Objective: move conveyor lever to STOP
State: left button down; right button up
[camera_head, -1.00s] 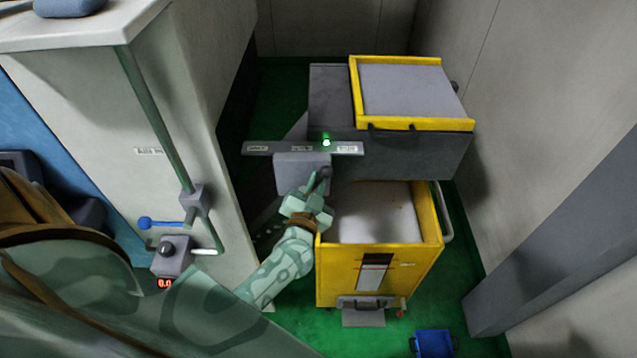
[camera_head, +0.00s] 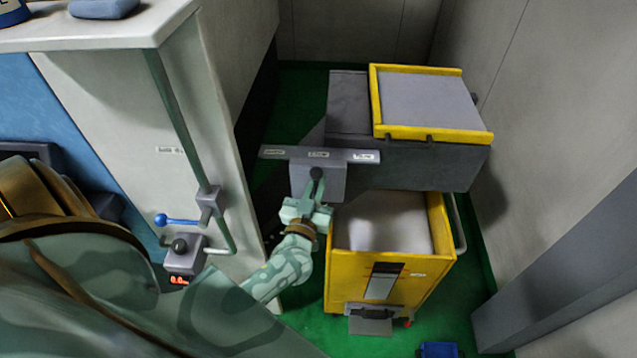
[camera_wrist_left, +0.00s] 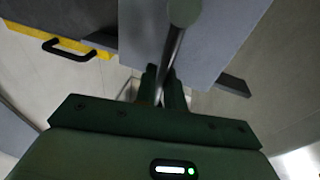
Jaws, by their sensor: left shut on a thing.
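The conveyor lever is a thin rod with a dark round knob (camera_head: 316,173), on a grey control box (camera_head: 304,182). In the head view it stands near the middle of the box, roughly below the middle of three small labels (camera_head: 318,154) on the bar above; their print is too small to read. My left gripper (camera_head: 316,190) is shut on the lever just below the knob. In the left wrist view the rod (camera_wrist_left: 172,55) passes between the fingers (camera_wrist_left: 162,85), with its knob (camera_wrist_left: 185,10) beyond. My right gripper is out of view.
A grey conveyor (camera_head: 410,160) carries a yellow-rimmed tray (camera_head: 432,132). A yellow cart (camera_head: 345,285) stands beside my left forearm. A white cabinet (camera_head: 130,120) with a blue-handled valve (camera_head: 175,220) is at left. A blue object (camera_head: 438,350) lies on the green floor.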

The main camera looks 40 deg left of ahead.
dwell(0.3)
pick_arm(q)
jog(key=c, duration=1.6)
grip_release()
jog(key=shift+o, duration=0.2)
jog(key=b+v, duration=0.2)
jog(key=v, duration=1.4)
jog(key=shift+s, duration=0.2)
